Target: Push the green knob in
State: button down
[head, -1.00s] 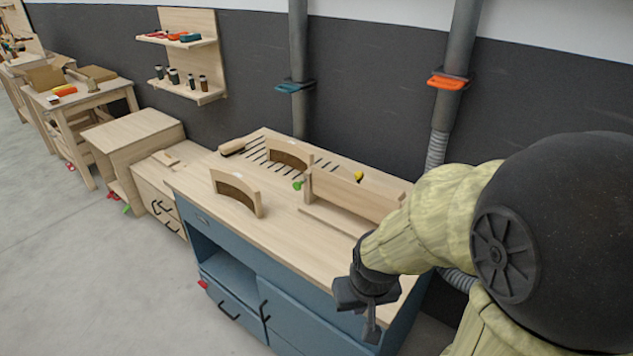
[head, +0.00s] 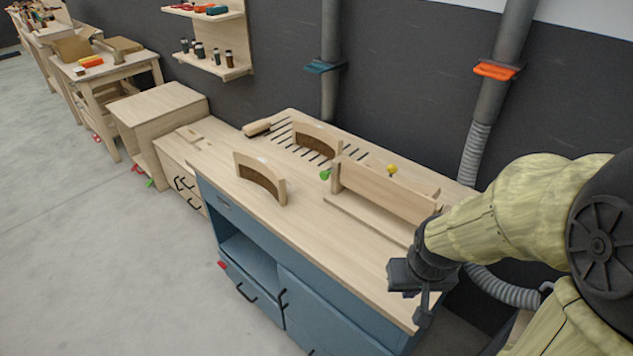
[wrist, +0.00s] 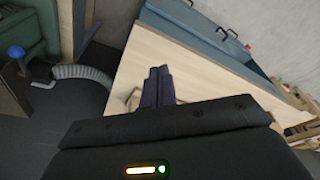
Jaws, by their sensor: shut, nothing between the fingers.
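The green knob (head: 325,174) is small and sits at the left end of a wooden fence-like block (head: 385,190) on the workbench top. A yellow knob (head: 391,169) shows behind the same block. My gripper (head: 423,312) hangs at the bench's right front edge, well to the right of the green knob and apart from it. In the wrist view my gripper's dark fingers (wrist: 158,86) are together and empty, over the pale bench top (wrist: 150,55). The green knob cannot be made out in the wrist view.
Two curved wooden forms stand on the bench, one in front (head: 260,177) and one behind (head: 316,142). A brush (head: 257,128) lies at the far left corner. The front strip of the bench top is clear. A grey hose (head: 505,290) runs behind my arm.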

aim_at(323, 177)
jog(key=w+a+f+n+h+b, duration=0.1)
jog(key=w+a+f+n+h, duration=0.25)
jog(key=w+n, duration=0.5)
jog(key=w+a+f+n+h+b, duration=0.1)
jog(key=w+a+f+n+h, duration=0.3)
jog(key=w+n, duration=0.5)
jog(key=w+a+r+n+t+h, duration=0.1)
jog(key=w+a+n+t, duration=0.3)
jog(key=a, duration=0.6)
jog(key=w+a+r+n+t+h+b, duration=0.1)
jog(key=w+a+n+t, duration=0.3)
jog(key=a, duration=0.7)
jog(key=n+t+h, duration=0.1)
jog(key=n+t, duration=0.1)
jog(key=t, duration=0.1)
jog(key=shift+w+a+r+n+t, duration=0.15)
jog(key=shift+a+r+n+t, duration=0.15)
jog(key=shift+r+n, duration=0.1)
jog(key=p+x, duration=0.3)
jog(key=x, duration=1.1)
jog(key=shift+f, duration=0.1)
jog(key=shift+d, duration=0.1)
